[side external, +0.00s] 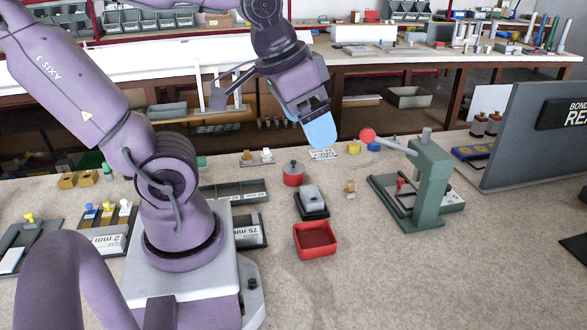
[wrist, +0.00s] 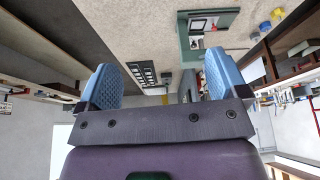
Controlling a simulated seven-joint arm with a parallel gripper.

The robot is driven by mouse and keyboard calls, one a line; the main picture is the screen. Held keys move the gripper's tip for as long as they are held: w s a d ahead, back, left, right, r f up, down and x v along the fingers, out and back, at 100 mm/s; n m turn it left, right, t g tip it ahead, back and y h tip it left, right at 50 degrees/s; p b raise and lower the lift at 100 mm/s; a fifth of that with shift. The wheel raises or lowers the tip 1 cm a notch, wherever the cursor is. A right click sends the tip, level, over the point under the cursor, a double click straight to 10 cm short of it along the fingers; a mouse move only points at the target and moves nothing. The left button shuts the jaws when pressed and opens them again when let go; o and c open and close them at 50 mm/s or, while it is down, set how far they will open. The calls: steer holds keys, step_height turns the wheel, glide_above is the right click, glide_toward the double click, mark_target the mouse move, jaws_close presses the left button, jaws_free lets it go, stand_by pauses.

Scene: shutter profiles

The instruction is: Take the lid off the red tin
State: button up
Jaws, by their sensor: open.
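The red tin (side external: 293,179) stands upright on the bench near the middle of the side view. Its grey lid (side external: 293,167), with a small dark knob, sits on top of it. My gripper (side external: 319,132) is in the air behind and to the right of the tin in the picture, apart from it. Only one blue finger shows clearly there. In the wrist view, my gripper (wrist: 162,82) has its two blue fingers wide apart with nothing held between them. I cannot make out the tin in the wrist view.
An open red tray (side external: 315,252) and a grey block on a black base (side external: 311,201) stand in front of the tin. A green lever press (side external: 430,185) with a red ball handle stands to the right. A small brass piece (side external: 350,187) lies between. Bare bench lies at front right.

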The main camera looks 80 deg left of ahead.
steer(key=w+a+f+n+g, duration=0.35)
steer(key=a+f+n, duration=0.3)
steer(key=a, duration=0.65)
steer(key=n+y, duration=0.3)
steer(key=n, duration=0.3)
glide_toward(293, 162)
steer(key=x, duration=0.4)
steer(key=shift+s+a+f, duration=0.25)
steer(key=shift+s+f, duration=0.05)
steer(key=shift+s, duration=0.05)
steer(key=shift+w+x, duration=0.2)
steer(key=shift+x, duration=1.1)
steer(key=shift+w+x, duration=0.25)
steer(key=shift+x, duration=1.05)
steer(key=shift+d, duration=0.15)
steer(key=shift+c, duration=0.4)
steer(key=c, duration=0.8)
